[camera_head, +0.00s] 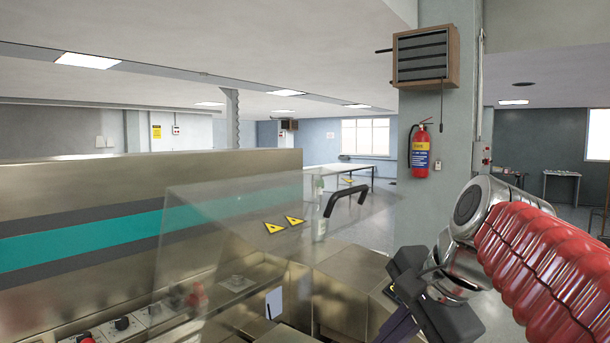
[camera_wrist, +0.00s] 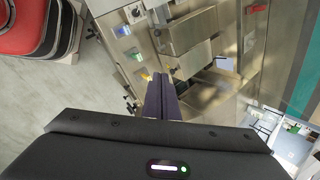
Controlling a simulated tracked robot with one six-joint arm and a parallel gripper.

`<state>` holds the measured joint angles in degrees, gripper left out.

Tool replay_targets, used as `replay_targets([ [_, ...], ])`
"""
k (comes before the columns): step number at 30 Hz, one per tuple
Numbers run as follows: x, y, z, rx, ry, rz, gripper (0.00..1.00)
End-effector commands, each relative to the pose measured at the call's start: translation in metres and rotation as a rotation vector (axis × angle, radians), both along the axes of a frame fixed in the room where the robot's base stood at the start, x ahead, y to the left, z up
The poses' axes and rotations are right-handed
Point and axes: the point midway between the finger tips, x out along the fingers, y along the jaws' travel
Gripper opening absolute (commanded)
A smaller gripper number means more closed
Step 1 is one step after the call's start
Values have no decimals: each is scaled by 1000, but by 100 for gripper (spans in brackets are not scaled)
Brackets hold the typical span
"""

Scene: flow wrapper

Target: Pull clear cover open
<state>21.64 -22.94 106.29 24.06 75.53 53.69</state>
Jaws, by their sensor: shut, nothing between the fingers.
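The clear cover (camera_head: 235,225) is a see-through panel over the steel machine in the head view. It stands at a slant and carries two yellow warning triangles. A black bar handle (camera_head: 347,194) is fixed at its right end. My gripper (camera_head: 396,326) is at the lower right of the head view, below and to the right of the handle and apart from it. In the wrist view my gripper (camera_wrist: 163,80) has its dark purple fingers together, with nothing between them. The cover and handle cannot be made out clearly in the wrist view.
The machine's steel body with a teal stripe (camera_head: 100,243) fills the left. Knobs and buttons (camera_head: 122,323) line its lower front. Steel boxes (camera_head: 350,283) lie under and beside the cover. A pillar with a red fire extinguisher (camera_head: 420,150) stands behind. Open floor (camera_wrist: 60,100) shows in the wrist view.

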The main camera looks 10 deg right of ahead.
Motion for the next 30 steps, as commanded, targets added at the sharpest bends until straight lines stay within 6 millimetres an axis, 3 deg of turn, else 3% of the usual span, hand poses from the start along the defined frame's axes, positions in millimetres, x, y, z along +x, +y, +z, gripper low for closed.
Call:
replay_targets([
  [6,-36,24,-70,-301,-53,370,0],
  [16,-85,41,-165,-728,-133,961,0],
  [21,-95,42,-187,-833,-155,1115,0],
  [30,-96,42,-190,-847,-157,1136,0],
])
